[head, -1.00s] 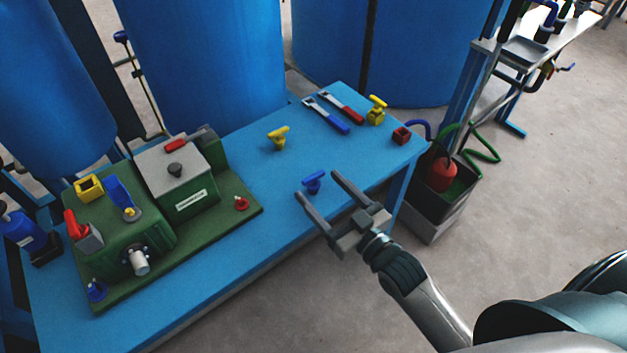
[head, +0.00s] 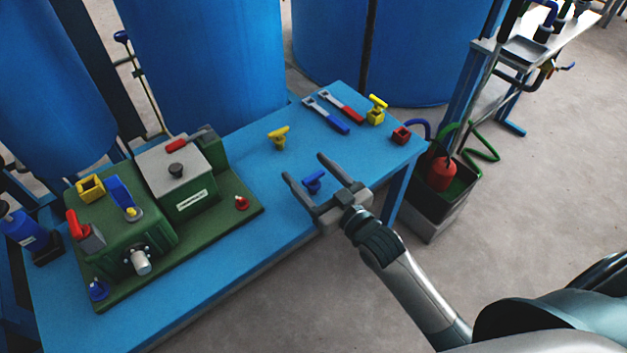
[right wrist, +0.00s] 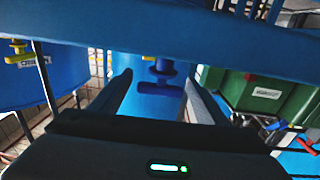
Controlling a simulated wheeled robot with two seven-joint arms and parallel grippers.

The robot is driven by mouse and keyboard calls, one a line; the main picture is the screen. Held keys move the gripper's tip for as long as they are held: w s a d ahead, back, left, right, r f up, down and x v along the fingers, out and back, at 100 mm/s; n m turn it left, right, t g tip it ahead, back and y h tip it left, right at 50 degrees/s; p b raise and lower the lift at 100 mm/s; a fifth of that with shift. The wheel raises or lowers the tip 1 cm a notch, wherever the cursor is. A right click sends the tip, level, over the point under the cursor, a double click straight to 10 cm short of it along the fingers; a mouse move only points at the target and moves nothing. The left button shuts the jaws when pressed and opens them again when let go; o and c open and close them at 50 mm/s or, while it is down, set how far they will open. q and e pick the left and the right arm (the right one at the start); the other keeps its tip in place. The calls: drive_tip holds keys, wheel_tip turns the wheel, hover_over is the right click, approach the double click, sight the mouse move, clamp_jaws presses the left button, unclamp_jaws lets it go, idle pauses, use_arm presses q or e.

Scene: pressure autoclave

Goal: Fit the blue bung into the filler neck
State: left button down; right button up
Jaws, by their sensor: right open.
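The blue bung (head: 313,181), with a T-shaped handle, stands on the blue table near its front edge. It also shows in the right wrist view (right wrist: 162,72), between the two fingers. My right gripper (head: 305,166) is open, with its fingers on either side of the bung in the head view. No grip on the bung shows. I cannot tell for sure which part is the filler neck; a grey pipe stub (head: 140,262) and an open yellow square collar (head: 90,187) are on the green machine (head: 190,195). My left gripper is not in view.
A yellow T-handled piece (head: 278,137) stands behind the bung. A blue-handled tool (head: 333,118), a red-handled tool (head: 347,108), a yellow block (head: 376,116) and a red block (head: 401,135) are farther back. A small red knob (head: 242,203) is on the machine's base plate.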

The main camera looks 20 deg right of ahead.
drive_tip(key=shift+x, duration=1.2)
drive_tip(key=c, duration=1.2)
